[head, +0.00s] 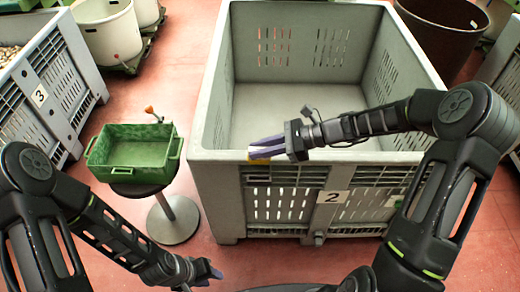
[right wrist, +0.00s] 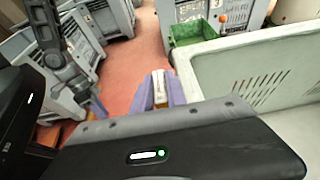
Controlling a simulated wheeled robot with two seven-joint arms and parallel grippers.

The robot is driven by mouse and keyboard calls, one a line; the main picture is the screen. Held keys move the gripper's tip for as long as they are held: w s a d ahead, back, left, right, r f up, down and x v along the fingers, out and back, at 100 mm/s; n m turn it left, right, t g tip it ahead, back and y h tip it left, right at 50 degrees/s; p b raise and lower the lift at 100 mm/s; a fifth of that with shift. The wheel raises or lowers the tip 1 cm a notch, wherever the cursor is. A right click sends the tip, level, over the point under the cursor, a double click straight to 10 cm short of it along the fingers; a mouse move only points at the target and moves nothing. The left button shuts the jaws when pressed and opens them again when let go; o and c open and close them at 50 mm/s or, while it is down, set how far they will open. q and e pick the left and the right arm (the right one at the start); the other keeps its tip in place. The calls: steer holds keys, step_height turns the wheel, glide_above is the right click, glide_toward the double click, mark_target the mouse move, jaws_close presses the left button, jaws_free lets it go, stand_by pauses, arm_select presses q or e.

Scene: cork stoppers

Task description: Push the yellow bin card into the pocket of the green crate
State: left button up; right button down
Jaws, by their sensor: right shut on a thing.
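The green crate (head: 112,168) stands on a small round stand left of the big grey bin in the head view. It also shows at the top of the right wrist view (right wrist: 190,33). I cannot make out its pocket. My right gripper (head: 266,151) is above the grey bin's front rim, well right of the crate. It is shut on the yellow bin card (head: 258,159), mostly hidden by the fingers; an edge of it shows between them in the right wrist view (right wrist: 160,90). My left gripper (head: 212,271) is low at the bottom, apart from the crate; its finger gap is unclear.
The large grey bin (head: 215,170) marked 2 stands in the middle, its inside bare. Another grey bin (head: 35,100) marked 3 is at the left. An orange-tipped thing (head: 150,110) rises by the crate's back edge. Red floor (head: 185,80) is open behind the crate.

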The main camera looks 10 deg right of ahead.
steer(key=s+d+r+m+t+h, duration=0.1)
steer(key=s+d+m+t+h, duration=0.1)
steer(key=d, duration=0.4)
steer(key=s+m+t, duration=0.1)
steer(key=m+t, duration=0.1)
steer(key=shift+s+d+t, duration=0.15)
steer(key=shift+d+t, duration=0.15)
steer(key=shift+d, duration=0.05)
steer(key=shift+r, duration=0.1)
